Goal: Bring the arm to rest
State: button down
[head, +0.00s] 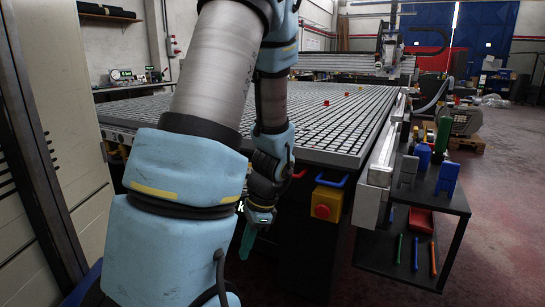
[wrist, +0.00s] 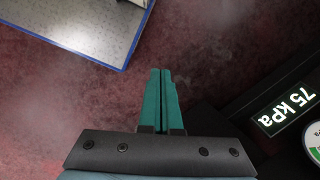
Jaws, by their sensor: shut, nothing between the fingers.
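My gripper (wrist: 165,75) points down over the dark red floor in the wrist view. Its two green fingers lie side by side, shut, with nothing between them. In the head view my gripper (head: 245,240) hangs low in front of the near side of the vacuum grid table (head: 225,112), below the level of its top. My arm is folded in the left and middle of the head view and hides part of the table's near edge.
A side shelf (head: 455,200) at the right holds blue and grey parts and several coloured sticks. A yellow box with a red button (head: 325,203) is on the table's front. A lit gauge display (wrist: 287,105) is right of my gripper. Floor (head: 500,230) is clear at right.

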notch_tip(320, 180, up, 22)
jog(key=s+n+t+h+p, duration=0.2)
jog(key=n+h+p, duration=0.1)
jog(key=n+p, duration=0.9)
jog(key=shift+a+r+n+h+p, duration=0.15)
jog(key=shift+r+n+h+p, duration=0.15)
jog(key=shift+p, duration=0.85)
jog(key=shift+s+f, duration=0.1)
